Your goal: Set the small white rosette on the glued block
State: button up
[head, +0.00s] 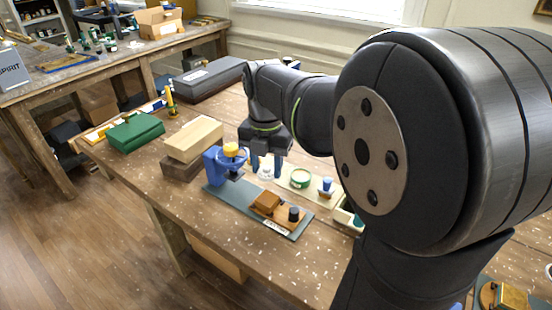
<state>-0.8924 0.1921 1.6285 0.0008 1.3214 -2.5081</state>
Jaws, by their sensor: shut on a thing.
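My gripper (266,166) points down over the far side of the workbench, behind the dark teal board (218,193). It is shut on a small white piece, the rosette (266,173), which shows between its blue fingertips. Whether the rosette touches the surface beneath it I cannot tell. A brown block (265,201) sits on the teal board, in front of my gripper and apart from it. It looks like the glued block, but no glue can be made out at this size.
A blue clamp-like stand with a yellow top (230,150) rises just left of my gripper. A dark cylinder (294,214) stands right of the block. A green round tin (300,178) and a blue-topped piece (326,186) stand to the right.

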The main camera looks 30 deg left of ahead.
aim_at(267, 198)
jog(key=shift+f, duration=3.75)
jog(key=shift+f, duration=0.2)
jog(key=o, duration=1.1)
jog(key=shift+c, duration=0.2)
jog(key=shift+r, duration=0.1)
notch_tip(267, 198, up, 17)
